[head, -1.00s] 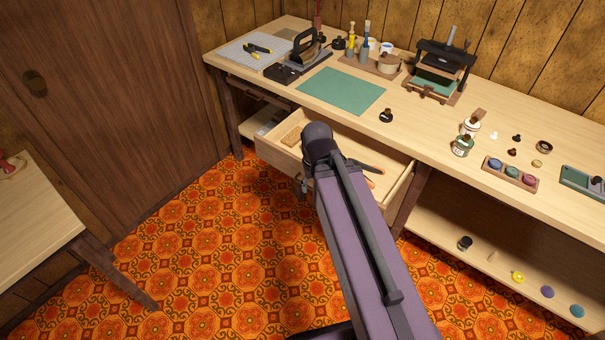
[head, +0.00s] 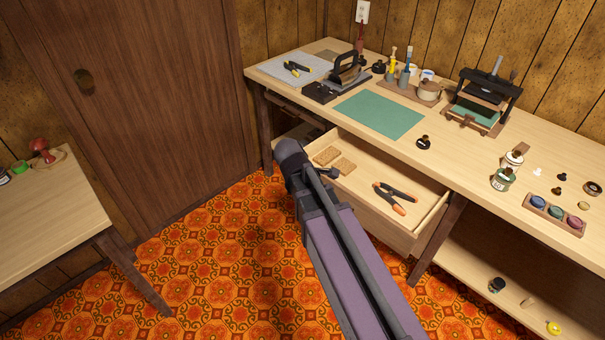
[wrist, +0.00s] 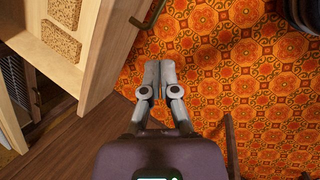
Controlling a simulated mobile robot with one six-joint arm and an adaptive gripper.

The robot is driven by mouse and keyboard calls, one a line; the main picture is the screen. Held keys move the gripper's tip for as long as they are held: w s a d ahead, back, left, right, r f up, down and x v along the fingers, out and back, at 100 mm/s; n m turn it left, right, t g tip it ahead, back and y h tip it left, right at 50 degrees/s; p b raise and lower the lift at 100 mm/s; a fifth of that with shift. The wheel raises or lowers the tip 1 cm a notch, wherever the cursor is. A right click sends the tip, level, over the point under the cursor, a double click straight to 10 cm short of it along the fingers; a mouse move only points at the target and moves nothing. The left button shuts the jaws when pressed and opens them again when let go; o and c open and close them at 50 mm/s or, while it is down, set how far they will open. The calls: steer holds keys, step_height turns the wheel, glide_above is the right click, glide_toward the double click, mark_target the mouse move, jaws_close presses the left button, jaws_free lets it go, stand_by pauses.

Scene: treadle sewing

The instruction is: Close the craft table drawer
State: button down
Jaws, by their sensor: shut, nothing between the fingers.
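The craft table (head: 470,175) has its wooden drawer (head: 388,228) pulled open, with the drawer's interior exposed. Two brown textured pads (head: 335,160) and orange-handled pliers (head: 395,198) lie inside. My arm covers the drawer's left front part in the head view, and my gripper is hidden there. In the wrist view the drawer (wrist: 104,50) is at the upper left, with a dark handle (wrist: 148,16) on its front. My gripper (wrist: 152,66) is shut and empty, beside the drawer's front near a corner. I see no clear contact.
The patterned orange floor (head: 230,250) in front of the drawer is open. A side table (head: 55,215) stands at the left, and a dark wooden door (head: 150,110) is behind. A lower shelf (head: 470,265) at the right holds small items.

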steer(key=w+a+r+n+t+h+b, duration=0.1)
steer(key=w+a+n+t+h+b, duration=0.1)
steer(key=w+a+n, duration=0.4)
steer(key=a+n+t, duration=0.1)
steer(key=a+n, duration=0.3)
steer(key=n, duration=0.2)
steer(key=shift+a+r+h, duration=0.25)
steer(key=shift+h, duration=0.05)
steer(key=shift+f+t, duration=0.15)
steer(key=shift+t, duration=0.15)
steer(key=w+d+r+b+x, duration=0.1)
steer(key=r+b+x, duration=0.1)
steer(key=b+x, duration=0.5)
steer(key=shift+d+x, duration=0.2)
steer(key=shift+x, duration=2.85)
steer(key=shift+r, duration=0.2)
